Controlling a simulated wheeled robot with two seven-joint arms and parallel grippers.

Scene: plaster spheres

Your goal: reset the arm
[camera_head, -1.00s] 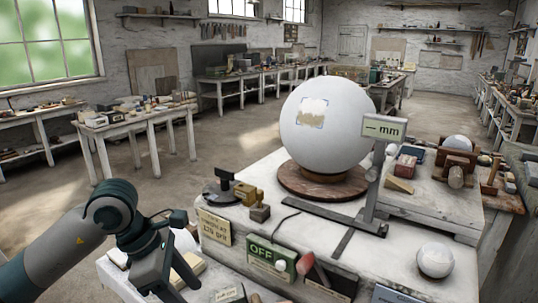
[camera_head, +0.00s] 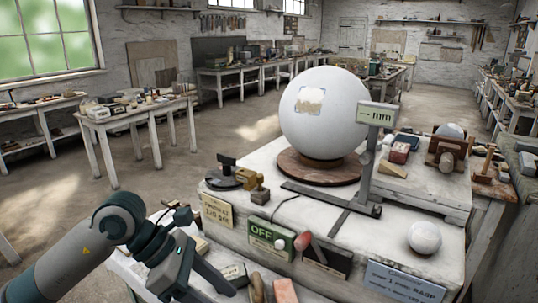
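My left arm comes in from the lower left, and its dark teal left gripper (camera_head: 205,280) hangs low over the front left of the white work stand. Its fingers point down and right, and their tips are near the bottom edge; whether they are apart is unclear. Nothing is clearly seen held in it. My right gripper is not in view. A large white plaster sphere (camera_head: 325,125) with a rough tan patch rests on a round brown turntable (camera_head: 300,166), well beyond the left gripper.
A gauge post with an "mm" display (camera_head: 377,115) stands right of the sphere. A small white ball (camera_head: 424,238) sits on the front right of the stand. A green OFF sign (camera_head: 265,233) is on the stand's front. A pink block (camera_head: 285,291) lies near the bottom edge.

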